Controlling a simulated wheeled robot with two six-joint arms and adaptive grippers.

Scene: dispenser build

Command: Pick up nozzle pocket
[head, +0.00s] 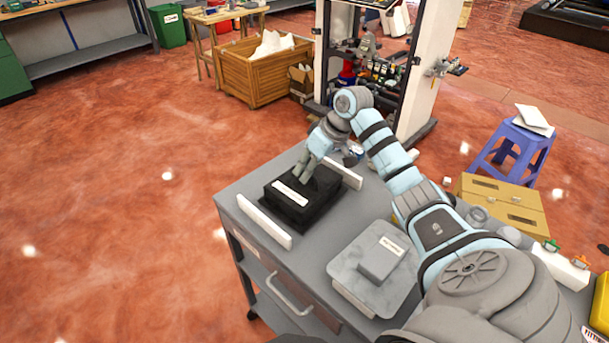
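A black box (276,210) with a white label sits on the grey cart top (337,224), between two white bars. The label's text is too small to read, and I cannot tell for certain which thing is the nozzle pocket. My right gripper (305,174) points down at the far part of the black box, with its fingertips at or just inside its top. The fingers hide what lies under them, so I cannot tell whether they hold anything. My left gripper is not in view.
White bars stand left (264,221) and right (345,174) of the box. A grey slab (346,259) with a smaller labelled block lies nearer me. A cardboard-coloured box (512,211) and a purple stool (513,142) are at right. The floor left is clear.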

